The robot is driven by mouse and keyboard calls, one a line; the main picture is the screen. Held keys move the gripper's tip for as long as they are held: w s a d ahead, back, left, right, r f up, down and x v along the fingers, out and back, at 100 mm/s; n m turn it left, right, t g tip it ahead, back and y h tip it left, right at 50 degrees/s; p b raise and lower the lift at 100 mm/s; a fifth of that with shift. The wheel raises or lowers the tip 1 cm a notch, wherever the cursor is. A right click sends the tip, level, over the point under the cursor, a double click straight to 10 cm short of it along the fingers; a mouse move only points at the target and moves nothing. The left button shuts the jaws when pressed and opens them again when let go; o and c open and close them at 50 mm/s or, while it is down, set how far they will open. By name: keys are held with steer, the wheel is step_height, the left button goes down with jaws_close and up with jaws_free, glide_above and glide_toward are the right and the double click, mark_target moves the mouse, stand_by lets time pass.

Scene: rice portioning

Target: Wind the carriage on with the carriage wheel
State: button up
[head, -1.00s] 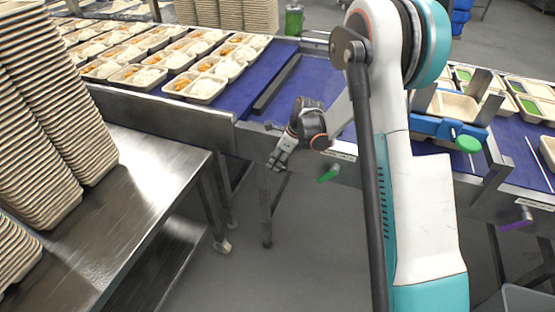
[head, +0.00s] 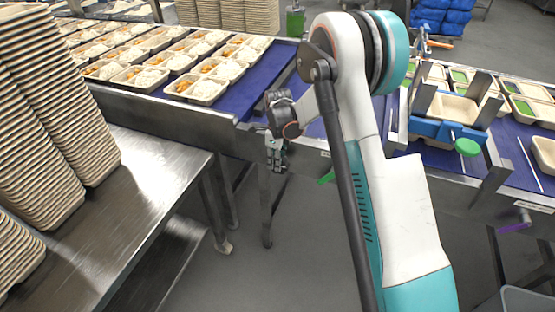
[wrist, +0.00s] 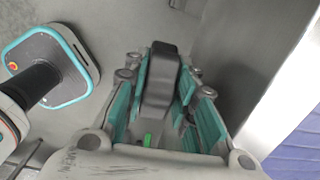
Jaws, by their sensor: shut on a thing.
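My gripper (head: 277,158) is at the front side of the blue conveyor, left of the green lever (head: 326,176), with its fingers pointing down. In the wrist view my gripper (wrist: 163,100) has its teal-padded fingers closed around a dark, blocky handle-like piece (wrist: 160,78). A bit of green (wrist: 148,140) shows near its lower end. No whole wheel shows; I cannot tell whether this piece belongs to the carriage wheel. A blue frame (head: 433,130) with a green knob (head: 467,146) stands over the right conveyor.
Filled food trays (head: 196,90) stand in rows on the left belt. Tall stacks of empty trays (head: 60,110) stand on a steel table (head: 140,185) at the left. A purple lever (head: 515,224) hangs at the right. The floor below my gripper is clear.

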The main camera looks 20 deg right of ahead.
steer(key=shift+w+a+f+g+h, duration=0.1)
steer(key=shift+g+h, duration=0.4)
steer(key=shift+h, duration=0.15)
steer(key=shift+w+a+f+g+h, duration=0.1)
steer(key=shift+g+h, duration=0.4)
steer(key=shift+h, duration=0.15)
steer(key=o, duration=0.8)
steer(key=v, duration=1.2)
steer(key=shift+a, duration=0.15)
